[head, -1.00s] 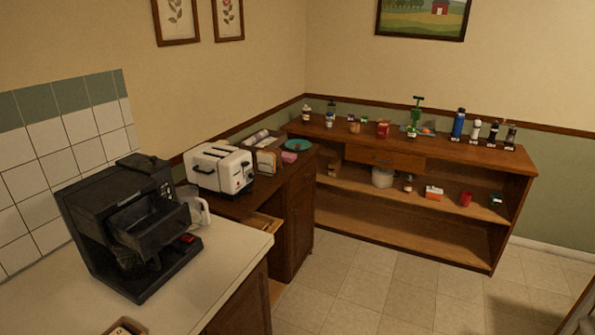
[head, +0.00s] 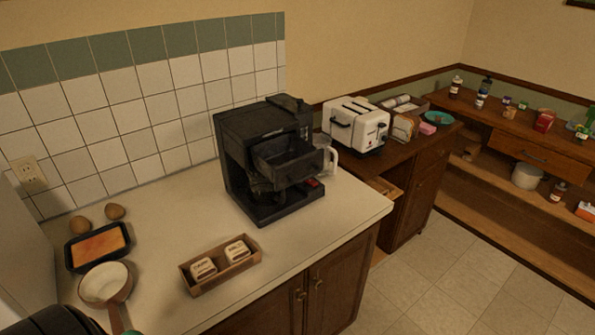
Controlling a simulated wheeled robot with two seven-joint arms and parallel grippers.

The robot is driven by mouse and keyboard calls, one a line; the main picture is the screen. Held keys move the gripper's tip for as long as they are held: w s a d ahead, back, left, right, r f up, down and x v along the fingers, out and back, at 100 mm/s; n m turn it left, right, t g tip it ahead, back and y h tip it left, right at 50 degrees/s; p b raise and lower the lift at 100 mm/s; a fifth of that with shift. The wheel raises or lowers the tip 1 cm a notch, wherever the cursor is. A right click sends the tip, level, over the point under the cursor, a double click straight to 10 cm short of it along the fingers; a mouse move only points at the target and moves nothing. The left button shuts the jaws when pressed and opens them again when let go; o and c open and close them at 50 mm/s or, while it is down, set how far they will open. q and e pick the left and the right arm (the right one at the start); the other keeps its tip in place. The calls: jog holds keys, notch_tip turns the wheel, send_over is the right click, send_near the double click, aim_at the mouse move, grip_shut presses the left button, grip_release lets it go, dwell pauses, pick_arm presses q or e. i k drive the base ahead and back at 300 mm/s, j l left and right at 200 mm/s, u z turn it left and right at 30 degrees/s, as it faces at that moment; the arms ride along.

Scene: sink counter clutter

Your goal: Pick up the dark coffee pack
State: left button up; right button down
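Two small packs with pale tops and dark printing, the left pack (head: 203,268) and the right pack (head: 237,250), sit side by side in a brown open tray (head: 208,288) on the counter. The printing is too small to read, so I cannot tell whether either is the dark coffee pack. A black coffee machine (head: 265,150) stands behind the tray, with its upper drawer pulled out. Neither of my grippers is in view.
A toaster (head: 356,127) stands beyond the machine. Floor (head: 455,260) is clear at right.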

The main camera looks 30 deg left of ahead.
aim_at(201, 270)
jog(key=u, duration=1.65)
jog(key=l+u, duration=0.1)
